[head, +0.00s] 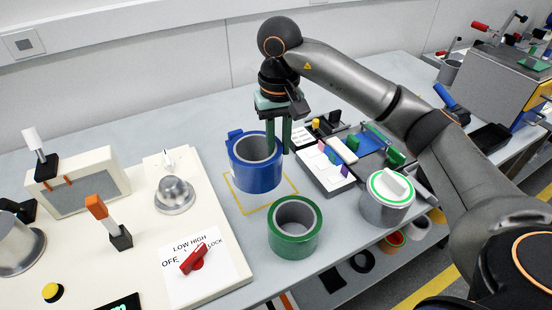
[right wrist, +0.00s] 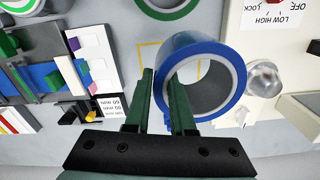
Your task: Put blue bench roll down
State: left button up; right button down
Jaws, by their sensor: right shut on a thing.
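The blue bench roll (head: 258,176) is a wide ring with a grey inner core and a small blue tab at its back left. My right gripper (head: 279,143) points down and is shut on the right side of its wall, one green finger inside the ring and one outside. In the right wrist view, the blue roll (right wrist: 179,48) stays between the fingers (right wrist: 161,76). It appears upright over a yellow square outline (head: 288,186) on the bench (head: 225,127); its underside is hidden, so any gap below is hard to tell. My left gripper is not in view.
A green roll (head: 295,243) stands just in front of the outline. A white-lidded tin (head: 387,197) and a tray of small parts (head: 325,173) are at the right. A cream panel with a red switch (head: 194,259) and metal dome (head: 175,195) is at the left.

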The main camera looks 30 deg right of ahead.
jog(key=shift+w+d+f+p, duration=0.2)
jog(key=shift+w+d+f, duration=0.25)
jog(key=shift+w+f, duration=0.75)
jog(key=shift+w+d+f+p, duration=0.15)
jog(key=shift+w+d+f, duration=0.35)
jog(key=shift+f, duration=1.35)
jog(key=shift+w+d+f+p, duration=0.2)
jog(key=shift+w+d+f, duration=0.2)
jog(key=shift+w+f, duration=0.8)
jog(key=shift+s+f, duration=0.35)
jog(key=shift+f, duration=0.05)
jog(key=shift+f, duration=0.15)
jog(key=c, duration=0.8)
grip_release()
jog(key=shift+o, duration=0.2)
notch_tip(320, 180, up, 12)
jog(key=shift+b, duration=0.3)
